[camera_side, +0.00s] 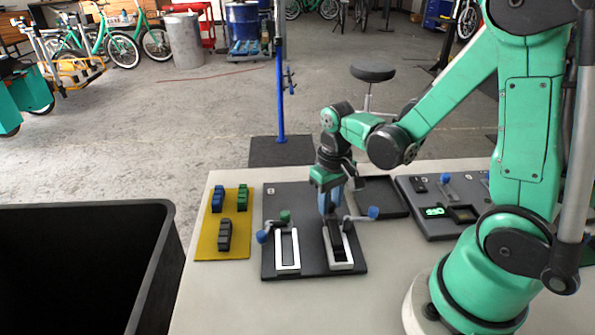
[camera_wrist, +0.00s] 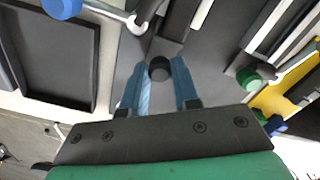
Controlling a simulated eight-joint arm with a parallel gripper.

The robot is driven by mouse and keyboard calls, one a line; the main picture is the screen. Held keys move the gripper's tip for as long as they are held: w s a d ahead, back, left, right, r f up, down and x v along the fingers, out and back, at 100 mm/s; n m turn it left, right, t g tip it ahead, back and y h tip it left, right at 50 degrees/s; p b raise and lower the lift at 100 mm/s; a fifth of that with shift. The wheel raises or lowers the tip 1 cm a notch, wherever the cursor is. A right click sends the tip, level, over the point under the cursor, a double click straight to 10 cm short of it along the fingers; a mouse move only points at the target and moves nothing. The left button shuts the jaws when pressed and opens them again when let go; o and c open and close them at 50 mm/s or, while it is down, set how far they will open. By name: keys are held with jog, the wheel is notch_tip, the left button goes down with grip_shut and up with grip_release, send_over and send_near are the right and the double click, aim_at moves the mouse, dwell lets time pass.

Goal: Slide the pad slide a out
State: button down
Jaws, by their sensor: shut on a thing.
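A dark board (camera_side: 311,270) on the table carries two white-framed slides. The right slide (camera_side: 340,266) has a dark pad in its white frame, and my gripper (camera_side: 329,210) is at its far end, pointing down. In the wrist view its two blue fingers (camera_wrist: 159,72) stand on either side of a round black knob (camera_wrist: 159,69) and are shut on it. The knob is hidden behind the fingers in the side view. The left slide (camera_side: 288,268) has a white frame with a dark middle. I cannot tell by any label which one is slide a.
Levers with blue knobs (camera_side: 373,213) (camera_side: 262,236) and a green knob (camera_side: 285,216) stand near the slides. A yellow mat (camera_side: 210,247) with small blocks lies left. An empty dark tray (camera_side: 385,197) and another board (camera_side: 430,224) lie right. A large black bin (camera_side: 150,285) stands front left.

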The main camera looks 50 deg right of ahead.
jog(key=shift+w+d, duration=2.35)
jog(key=shift+w, duration=0.05)
jog(key=c, duration=0.8)
grip_release()
notch_tip(320, 180, up, 8)
jog(key=shift+f, duration=0.25)
